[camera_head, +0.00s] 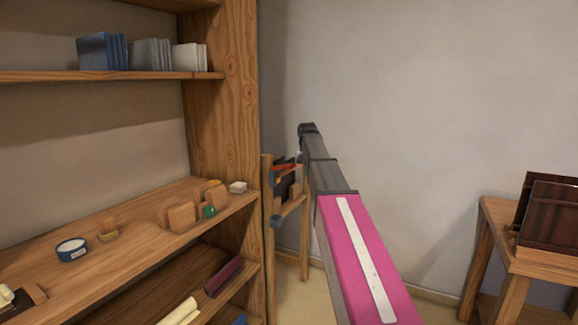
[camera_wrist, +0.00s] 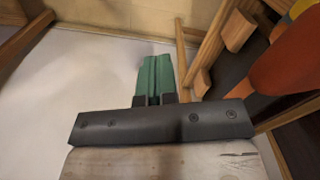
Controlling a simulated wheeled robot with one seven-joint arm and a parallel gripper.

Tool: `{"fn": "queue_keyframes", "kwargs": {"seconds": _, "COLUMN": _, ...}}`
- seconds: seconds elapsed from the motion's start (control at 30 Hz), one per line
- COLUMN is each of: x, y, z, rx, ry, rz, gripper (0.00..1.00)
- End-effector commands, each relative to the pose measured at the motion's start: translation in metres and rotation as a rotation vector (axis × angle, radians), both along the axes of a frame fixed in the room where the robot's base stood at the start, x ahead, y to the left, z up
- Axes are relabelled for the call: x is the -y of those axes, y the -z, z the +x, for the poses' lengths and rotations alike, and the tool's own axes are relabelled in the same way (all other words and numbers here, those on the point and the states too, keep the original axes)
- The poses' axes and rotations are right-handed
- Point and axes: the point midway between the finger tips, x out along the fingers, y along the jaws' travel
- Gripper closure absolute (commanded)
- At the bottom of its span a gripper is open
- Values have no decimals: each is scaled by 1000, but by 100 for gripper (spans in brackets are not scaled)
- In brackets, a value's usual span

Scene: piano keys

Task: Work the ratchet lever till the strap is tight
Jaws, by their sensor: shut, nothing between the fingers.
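In the wrist view my gripper (camera_wrist: 154,62) shows two green fingers together, with nothing between them. A large orange piece (camera_wrist: 288,62), partly cut off by the picture's edge, is to the right of the fingers and apart from them. In the head view a small orange-red bar (camera_head: 284,168) sits by a dark panel (camera_head: 290,186) on a wooden stand (camera_head: 304,240), partly behind my arm. I cannot tell whether either orange piece is the ratchet lever. I cannot make out the strap. My fingers cannot be made out in the head view.
A wooden shelf unit (camera_head: 236,100) fills the left, holding books (camera_head: 95,52), a round tin (camera_head: 71,249) and small wooden pieces. A wooden table (camera_head: 497,214) with dark boards (camera_head: 552,212) stands at right. Bare wall and floor lie between.

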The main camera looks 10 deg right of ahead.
Motion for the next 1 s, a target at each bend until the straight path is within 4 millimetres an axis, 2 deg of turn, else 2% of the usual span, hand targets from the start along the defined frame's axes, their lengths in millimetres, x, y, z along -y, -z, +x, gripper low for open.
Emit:
{"fn": "queue_keyframes", "kwargs": {"seconds": 0.03, "x": 1, "y": 10, "z": -6, "rx": 1, "ry": -4, "rz": -1, "gripper": 100}}
{"fn": "queue_keyframes", "kwargs": {"seconds": 0.2, "x": 1, "y": 37, "z": -16, "rx": 5, "ry": -18, "rz": -5, "gripper": 100}}
{"fn": "queue_keyframes", "kwargs": {"seconds": 1.0, "x": -13, "y": 153, "z": -83, "rx": 14, "ry": -90, "rz": -4, "gripper": 100}}
